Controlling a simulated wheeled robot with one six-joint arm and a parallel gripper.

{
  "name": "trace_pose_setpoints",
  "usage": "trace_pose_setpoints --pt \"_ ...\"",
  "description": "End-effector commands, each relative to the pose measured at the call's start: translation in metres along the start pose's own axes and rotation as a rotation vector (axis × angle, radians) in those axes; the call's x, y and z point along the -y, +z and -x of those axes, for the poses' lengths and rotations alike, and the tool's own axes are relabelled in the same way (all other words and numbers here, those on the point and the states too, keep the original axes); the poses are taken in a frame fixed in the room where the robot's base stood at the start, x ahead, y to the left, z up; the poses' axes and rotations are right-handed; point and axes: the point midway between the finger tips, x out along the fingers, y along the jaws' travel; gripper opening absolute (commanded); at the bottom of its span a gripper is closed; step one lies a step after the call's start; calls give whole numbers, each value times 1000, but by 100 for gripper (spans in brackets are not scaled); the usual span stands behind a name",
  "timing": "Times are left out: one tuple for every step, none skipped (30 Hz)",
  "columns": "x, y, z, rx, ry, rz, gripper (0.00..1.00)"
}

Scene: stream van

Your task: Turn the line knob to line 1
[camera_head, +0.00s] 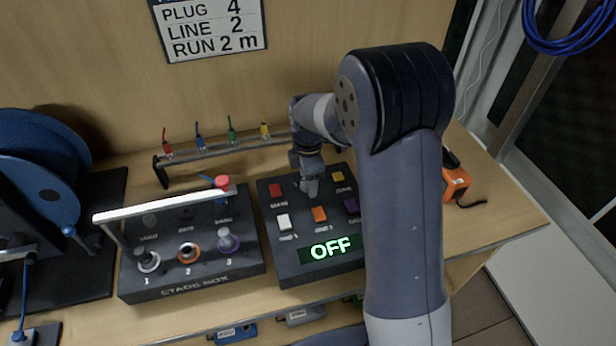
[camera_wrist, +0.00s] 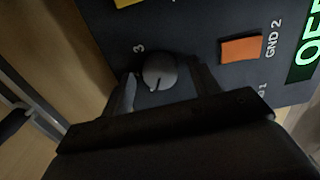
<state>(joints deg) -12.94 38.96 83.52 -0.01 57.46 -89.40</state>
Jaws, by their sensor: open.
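The line knob (camera_wrist: 160,70) is a round grey knob on the dark control box (camera_head: 285,264). A short pale mark shows on its edge, on the side toward my gripper; the printed 3 is beside the knob. In the wrist view my open gripper (camera_wrist: 164,88) has one finger on each side of the knob; I cannot tell whether they touch it. In the head view my gripper (camera_head: 309,188) points down at the upper middle of the box and hides the knob. The box's display (camera_head: 330,248) reads OFF in green.
Coloured buttons, including an orange one (camera_head: 320,214), surround the knob. The stage box (camera_head: 190,285) with a white bar stands left. A rack of coloured plugs (camera_head: 230,144) is behind. A wall sign (camera_head: 211,27) reads plug 4, line 2, run 2 m. A blue reel (camera_head: 40,170) stands far left.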

Motion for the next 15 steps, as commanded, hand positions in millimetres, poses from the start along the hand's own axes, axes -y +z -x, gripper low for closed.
trace_pose_setpoints --pt "0 0 0 0 -1 0 58" --pt "0 0 0 0 -1 0 58" --pt "0 0 0 0 -1 0 58" --pt "0 0 1 0 0 0 58" --pt "0 0 2 0 0 0 58" --pt "0 0 5 0 1 0 58" --pt "0 0 8 0 1 0 58" --pt "-1 0 12 0 3 0 58" --pt "-1 0 18 0 3 0 58" --pt "-1 0 24 0 4 0 58" --pt "-1 0 30 0 5 0 58" --pt "-1 0 38 0 5 0 58" --pt "-1 0 45 0 5 0 58" --pt "-1 0 51 0 6 0 58" --pt "0 0 59 0 4 0 58"
